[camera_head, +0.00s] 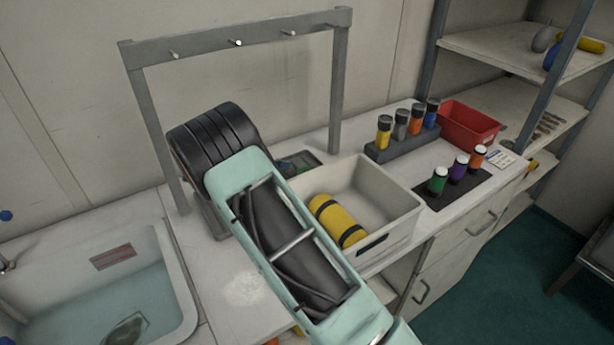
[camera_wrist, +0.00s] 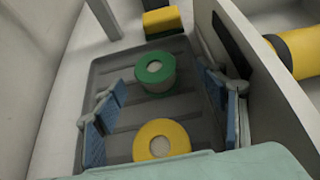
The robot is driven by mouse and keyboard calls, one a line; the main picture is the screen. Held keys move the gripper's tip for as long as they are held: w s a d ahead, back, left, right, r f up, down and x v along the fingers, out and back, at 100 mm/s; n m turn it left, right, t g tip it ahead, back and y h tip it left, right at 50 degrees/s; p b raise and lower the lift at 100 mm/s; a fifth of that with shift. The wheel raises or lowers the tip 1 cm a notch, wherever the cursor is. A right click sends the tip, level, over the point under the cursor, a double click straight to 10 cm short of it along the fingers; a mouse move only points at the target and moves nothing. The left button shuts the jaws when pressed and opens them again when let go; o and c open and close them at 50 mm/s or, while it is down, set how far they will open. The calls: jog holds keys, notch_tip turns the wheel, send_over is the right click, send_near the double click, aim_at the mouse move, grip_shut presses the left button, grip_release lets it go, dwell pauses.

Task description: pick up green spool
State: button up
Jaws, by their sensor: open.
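The green spool (camera_wrist: 155,72) shows in the wrist view, a ring-shaped roll with a pale centre, in a ribbed dark grey tray (camera_wrist: 112,62). A yellow spool (camera_wrist: 160,140) lies in the same tray, nearer the bottom of the picture. My gripper (camera_wrist: 162,108) is open, with blue-padded fingers to the left and right. The green spool appears between and slightly beyond the fingers, with no visible contact. In the head view my arm hides the gripper and most of the tray; I cannot make out the green spool there.
A white bin (camera_head: 387,199) holding a yellow cylinder (camera_head: 338,220) stands right beside the tray. A grey hook frame (camera_head: 240,42) rises behind. A sink (camera_head: 90,275) is at left. Bottles in a rack (camera_head: 400,147) and a red bin (camera_head: 467,124) are at right. A yellow-green block (camera_wrist: 164,21) lies beyond the tray.

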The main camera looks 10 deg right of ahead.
aim_at(306, 173)
jog(key=x, duration=0.3)
jog(key=p+x, duration=0.1)
jog(key=x, duration=0.2)
jog(key=shift+w, duration=0.45)
jog(key=shift+r, duration=0.1)
jog(key=shift+c, duration=0.3)
jog(key=c, duration=1.2)
